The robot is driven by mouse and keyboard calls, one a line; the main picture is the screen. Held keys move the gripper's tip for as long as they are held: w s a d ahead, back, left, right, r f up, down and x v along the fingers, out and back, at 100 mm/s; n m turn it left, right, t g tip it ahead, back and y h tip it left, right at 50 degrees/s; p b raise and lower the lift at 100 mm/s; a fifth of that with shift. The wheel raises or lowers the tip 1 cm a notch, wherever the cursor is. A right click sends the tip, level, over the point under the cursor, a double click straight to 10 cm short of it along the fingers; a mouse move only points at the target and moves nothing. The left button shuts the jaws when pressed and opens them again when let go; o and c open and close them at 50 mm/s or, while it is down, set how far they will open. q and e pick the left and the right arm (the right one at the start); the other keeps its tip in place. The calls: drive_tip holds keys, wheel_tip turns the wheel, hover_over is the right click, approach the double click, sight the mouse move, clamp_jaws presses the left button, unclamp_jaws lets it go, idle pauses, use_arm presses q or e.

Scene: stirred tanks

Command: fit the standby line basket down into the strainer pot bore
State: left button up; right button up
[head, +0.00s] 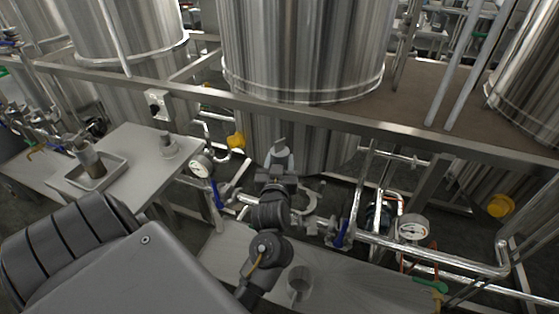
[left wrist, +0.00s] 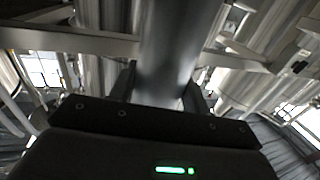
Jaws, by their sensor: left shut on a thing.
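My left gripper (head: 277,178) is near the middle of the head view, pointing away toward the tall tank. It is shut on a pale grey piece, which I take to be the basket (head: 279,157). In the left wrist view the basket (left wrist: 168,60) is a smooth grey cylinder between the two dark fingers (left wrist: 160,90). I cannot tell whether this is the strainer pot, and I see no clear bore. My right gripper is not in view.
A bench (head: 345,283) in front carries an open grey cup (head: 299,281).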

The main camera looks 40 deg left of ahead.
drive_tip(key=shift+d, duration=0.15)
use_arm(q)
drive_tip(key=shift+p, duration=0.35)
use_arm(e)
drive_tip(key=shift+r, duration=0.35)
use_arm(q)
drive_tip(key=shift+f+b, duration=0.6)
drive_tip(key=shift+f, duration=0.25)
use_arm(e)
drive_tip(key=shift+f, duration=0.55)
use_arm(q)
drive_tip(key=shift+f+b, duration=0.55)
drive_tip(key=shift+f, duration=0.4)
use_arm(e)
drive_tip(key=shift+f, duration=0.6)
use_arm(q)
drive_tip(key=shift+f, duration=0.3)
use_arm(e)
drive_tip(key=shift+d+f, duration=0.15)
use_arm(q)
drive_tip(key=shift+f+b, duration=0.3)
drive_tip(key=shift+b, duration=0.1)
drive_tip(key=shift+f, duration=0.1)
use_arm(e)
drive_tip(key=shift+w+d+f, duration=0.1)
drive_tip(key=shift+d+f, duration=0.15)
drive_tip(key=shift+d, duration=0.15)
